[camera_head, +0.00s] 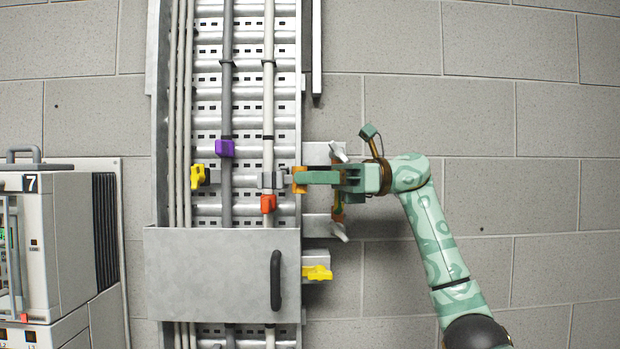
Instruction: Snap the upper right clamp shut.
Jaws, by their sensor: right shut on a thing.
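The upper right clamp (268,180) is a small grey block at the light right-hand pipe in the cable tray. My right gripper (299,179) comes in from the right, level with this clamp. Its orange-brown fingertips are at the clamp's right side, shut on part of it. The fingers cover what lies between them, so I cannot tell whether the clamp is open or closed. My left gripper is not in view.
A red piece (268,204) sits on the pipe just below the clamp. A purple piece (225,148) and a yellow piece (198,177) are to the left. A grey cover (205,275) with a black handle is below, beside a yellow knob (317,273). A white cabinet (75,250) stands left.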

